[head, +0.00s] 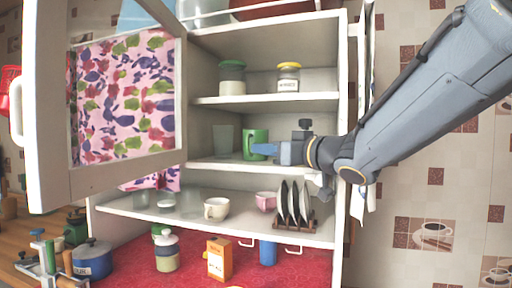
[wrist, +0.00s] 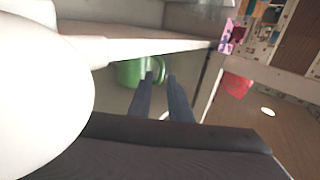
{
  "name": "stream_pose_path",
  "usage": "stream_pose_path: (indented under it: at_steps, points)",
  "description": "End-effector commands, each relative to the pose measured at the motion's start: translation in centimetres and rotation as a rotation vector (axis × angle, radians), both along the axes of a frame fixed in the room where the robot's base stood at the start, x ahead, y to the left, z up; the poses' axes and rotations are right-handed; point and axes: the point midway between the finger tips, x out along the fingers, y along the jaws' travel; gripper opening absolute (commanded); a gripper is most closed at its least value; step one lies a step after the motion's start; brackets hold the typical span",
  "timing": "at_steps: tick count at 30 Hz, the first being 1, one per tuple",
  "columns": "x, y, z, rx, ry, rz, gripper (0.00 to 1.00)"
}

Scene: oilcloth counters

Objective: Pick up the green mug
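The green mug (head: 250,145) stands upright on the middle shelf of the open cabinet. In the wrist view the mug (wrist: 129,73) lies just beyond my fingertips, its handle pointing toward the right. My gripper (head: 282,153) reaches in from the right at mug height, its tips close to the mug's right side. In the wrist view my gripper (wrist: 160,77) has its two fingers apart, with the handle seen at or just past the gap. I cannot tell whether they touch it.
A clear glass (head: 223,139) stands left of the mug. Jars (head: 288,78) sit on the shelf above. A white cup (head: 216,208), pink cup (head: 265,201) and plate rack (head: 294,205) stand below. The open cabinet door (head: 55,188) is at left. A large white shape fills the wrist view's left.

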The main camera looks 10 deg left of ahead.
Motion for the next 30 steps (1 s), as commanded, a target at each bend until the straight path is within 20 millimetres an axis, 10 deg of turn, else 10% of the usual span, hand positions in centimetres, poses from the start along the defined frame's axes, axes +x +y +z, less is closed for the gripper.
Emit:
stream_pose_path:
  at_steps: [23, 30]
  points:
    - [3.2, 4.5, -0.2, 0.0, -0.001, -0.001, 0.17]
    - [3.2, 4.5, -0.2, 0.0, -0.001, -0.001, 0.0]
